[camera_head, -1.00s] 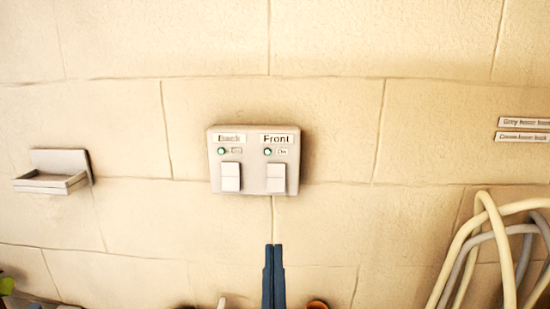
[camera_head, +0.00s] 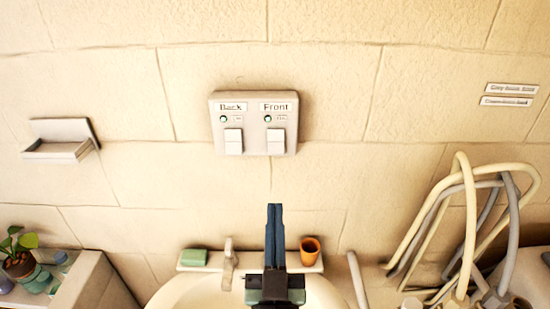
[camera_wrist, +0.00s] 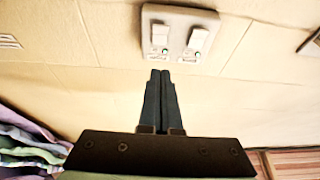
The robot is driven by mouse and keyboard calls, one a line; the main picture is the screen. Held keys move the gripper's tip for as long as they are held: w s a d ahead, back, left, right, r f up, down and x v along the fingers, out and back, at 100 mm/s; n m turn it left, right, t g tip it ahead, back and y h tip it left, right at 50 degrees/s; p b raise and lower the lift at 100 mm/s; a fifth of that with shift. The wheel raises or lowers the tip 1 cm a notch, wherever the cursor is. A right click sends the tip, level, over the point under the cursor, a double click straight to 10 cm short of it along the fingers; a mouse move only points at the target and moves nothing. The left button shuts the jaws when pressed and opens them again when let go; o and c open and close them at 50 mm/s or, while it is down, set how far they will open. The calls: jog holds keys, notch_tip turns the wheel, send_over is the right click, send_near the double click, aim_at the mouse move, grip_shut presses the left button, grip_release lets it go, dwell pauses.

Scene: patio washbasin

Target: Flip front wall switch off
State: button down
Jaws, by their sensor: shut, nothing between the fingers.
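The switch plate (camera_head: 254,104) is on the wall, with a "Back" rocker (camera_head: 233,141) at left and a "Front" rocker (camera_head: 276,141) at right. In the upside-down wrist view, the tips (camera_wrist: 160,71) point at the plate (camera_wrist: 180,12), and the Front rocker (camera_wrist: 159,36) is at left. The tips appear apart from the rockers.
Below are a washbasin (camera_head: 180,292) with a faucet (camera_head: 228,262), a green soap (camera_head: 193,258) and an orange cup (camera_head: 310,246). A soap dish (camera_head: 60,150) is at left. Looped hoses (camera_head: 470,220) hang at right. The wall around the plate is clear.

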jog(key=shift+w+r, duration=0.1)
jog(key=p, duration=0.5)
send_near(275, 145)
notch_tip(275, 145, up, 4)
jog(key=w, duration=0.1)
jog(key=shift+w+f+p, duration=0.15)
jog(key=shift+w+f, duration=0.15)
jog(key=shift+w, duration=0.45)
jog(key=shift+w+f+p, duration=0.1)
jog(key=shift+w+f, duration=0.15)
jog(key=shift+w, duration=0.5)
jog(key=shift+w+f+p, duration=0.15)
jog(key=shift+w+f, duration=0.15)
jog(key=shift+w, duration=0.4)
jog(key=shift+f, duration=0.1)
